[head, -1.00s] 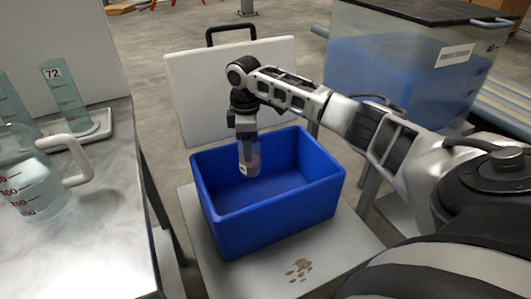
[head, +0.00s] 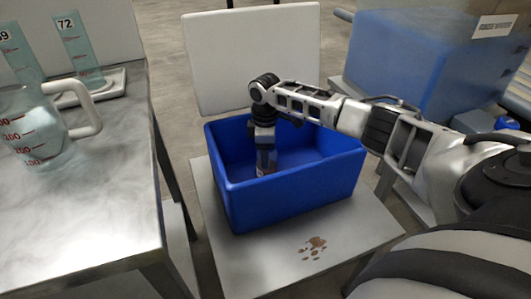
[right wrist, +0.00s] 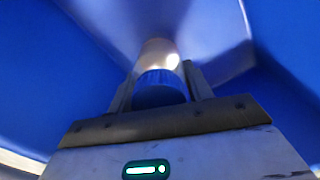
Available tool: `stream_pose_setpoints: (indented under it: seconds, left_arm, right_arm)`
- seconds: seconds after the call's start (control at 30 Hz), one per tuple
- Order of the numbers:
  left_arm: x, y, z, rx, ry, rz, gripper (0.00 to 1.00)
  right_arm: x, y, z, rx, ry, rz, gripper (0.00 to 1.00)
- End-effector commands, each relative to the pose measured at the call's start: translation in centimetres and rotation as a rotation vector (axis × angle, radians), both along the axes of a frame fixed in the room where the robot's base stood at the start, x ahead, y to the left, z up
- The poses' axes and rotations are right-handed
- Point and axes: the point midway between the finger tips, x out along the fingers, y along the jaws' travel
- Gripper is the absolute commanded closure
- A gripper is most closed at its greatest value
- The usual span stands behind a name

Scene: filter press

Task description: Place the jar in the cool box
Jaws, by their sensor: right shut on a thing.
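The cool box (head: 290,192) is a blue open-topped box standing on a light grey stand. My right gripper (head: 265,160) reaches down inside it, near its left part. The gripper is shut on the jar (head: 264,166), a small clear jar whose lower part shows below the fingers. In the right wrist view the jar (right wrist: 158,70) has a blue lid (right wrist: 160,90) between the two fingers (right wrist: 158,85), with blue box walls around it. I cannot tell whether the jar touches the box floor. My left gripper is not in view.
A metal table (head: 100,200) at the left holds a measuring jug (head: 35,125) and tall cylinders (head: 80,45). A pale lid or panel (head: 250,60) stands behind the box. A large blue tank (head: 420,65) is at the back right.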

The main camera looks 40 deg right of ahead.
Motion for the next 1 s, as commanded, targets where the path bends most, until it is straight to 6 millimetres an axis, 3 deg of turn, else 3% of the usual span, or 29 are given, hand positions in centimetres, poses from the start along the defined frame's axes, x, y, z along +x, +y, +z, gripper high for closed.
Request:
stream_pose_setpoints:
  seconds: [0.27, 0.3, 0.37, 0.4, 0.73, 1.0]
  left_arm:
    - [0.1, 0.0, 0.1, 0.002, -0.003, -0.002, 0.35]
    - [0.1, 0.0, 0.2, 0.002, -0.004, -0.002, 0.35]
    - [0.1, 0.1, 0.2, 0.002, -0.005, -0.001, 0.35]
    - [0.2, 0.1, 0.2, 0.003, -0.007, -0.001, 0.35]
    - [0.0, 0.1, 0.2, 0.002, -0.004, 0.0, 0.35]
    - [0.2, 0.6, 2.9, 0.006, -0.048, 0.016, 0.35]
  right_arm:
    - [0.0, 0.0, -0.1, 0.001, -0.001, 0.0, 0.76]
    - [0.0, 0.0, -0.2, 0.001, -0.001, 0.0, 0.47]
    - [0.0, 0.0, -0.2, 0.0, -0.001, 0.0, 0.3]
    - [0.0, 0.0, -0.2, 0.0, -0.001, 0.0, 0.28]
    - [0.0, 0.0, 0.4, -0.001, -0.002, 0.0, 0.28]
    - [0.1, 0.0, 5.4, 0.001, -0.005, 0.0, 0.28]
